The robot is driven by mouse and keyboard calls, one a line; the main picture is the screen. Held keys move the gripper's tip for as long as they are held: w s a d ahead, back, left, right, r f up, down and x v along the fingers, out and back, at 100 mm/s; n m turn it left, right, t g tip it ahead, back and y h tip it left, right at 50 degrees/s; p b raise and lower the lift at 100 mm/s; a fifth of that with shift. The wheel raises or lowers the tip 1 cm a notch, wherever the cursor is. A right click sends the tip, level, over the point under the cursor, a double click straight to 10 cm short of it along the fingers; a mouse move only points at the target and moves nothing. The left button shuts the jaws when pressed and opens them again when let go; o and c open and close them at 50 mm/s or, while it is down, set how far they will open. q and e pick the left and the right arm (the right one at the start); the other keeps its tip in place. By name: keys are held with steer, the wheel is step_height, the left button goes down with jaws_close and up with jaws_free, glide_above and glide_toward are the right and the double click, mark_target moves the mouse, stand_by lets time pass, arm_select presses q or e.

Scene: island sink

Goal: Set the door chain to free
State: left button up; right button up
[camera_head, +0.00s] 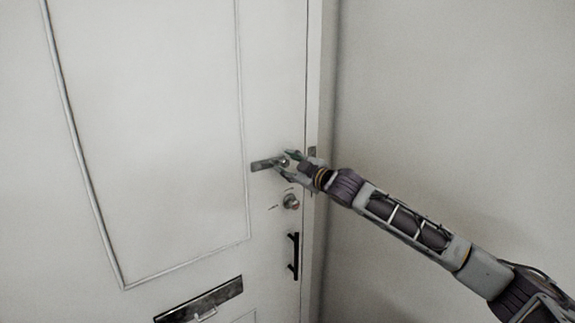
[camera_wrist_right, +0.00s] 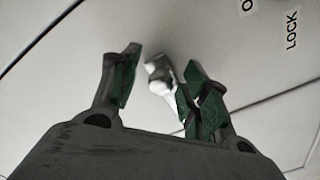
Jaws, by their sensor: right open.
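The door chain's metal plate (camera_head: 262,165) sits on the white door near its right edge, in the head view. My right gripper (camera_head: 283,165) is open at the right end of this plate and partly covers it. In the right wrist view the gripper (camera_wrist_right: 164,66) has its green-padded fingers apart, with a shiny metal piece (camera_wrist_right: 158,86) showing between them. I cannot tell whether the fingers touch that piece. The chain's links are not clear in either view. My left gripper is not in view.
Below the plate are a round lock knob (camera_head: 290,201), a black pull handle (camera_head: 294,256) and a mail slot (camera_head: 200,300). A "LOCK" label (camera_wrist_right: 291,30) shows in the wrist view. A bare wall (camera_head: 450,100) stands right of the door frame.

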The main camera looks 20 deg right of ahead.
steer(key=v, duration=1.1)
stand_by(0.4)
steer(key=shift+r, duration=0.1)
stand_by(0.5)
